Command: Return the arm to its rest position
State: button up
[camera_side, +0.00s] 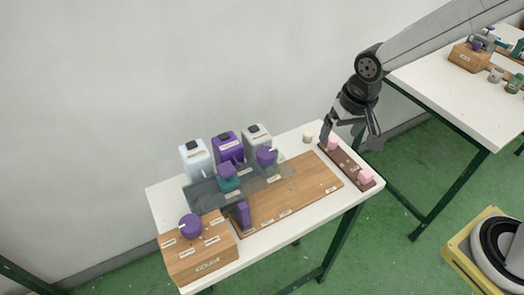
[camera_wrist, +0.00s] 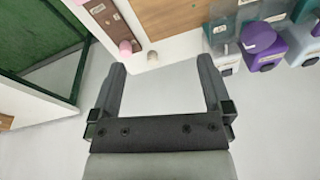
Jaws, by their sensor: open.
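My gripper (camera_side: 350,142) hangs at the right end of the white table (camera_side: 165,205), above the dark brown strip (camera_side: 350,162), fingers pointing down. It is open and nothing is between its fingers. In the wrist view, the two fingers (camera_wrist: 161,66) stand wide apart. A pink piece (camera_side: 333,143) is on the strip, close to the left finger in the side view. A second pink piece (camera_side: 366,175) sits at the strip's near end. In the wrist view, one pink piece (camera_wrist: 125,46) shows just beyond the left fingertip.
A wooden board (camera_side: 305,190) lies in the table's middle. White, purple (camera_side: 228,148) and grey bottles stand behind it. A wooden box (camera_side: 200,258) with a purple round top (camera_side: 190,225) is at the front left. A small cream cylinder (camera_side: 307,137) stands near the strip.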

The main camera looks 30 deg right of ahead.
jog(key=s+d+f+n, duration=0.1)
jog(key=s+d+n, duration=0.1)
jog(key=s+d, duration=0.6)
jog(key=shift+d+f+t, duration=0.25)
jog(key=shift+f+t, duration=0.05)
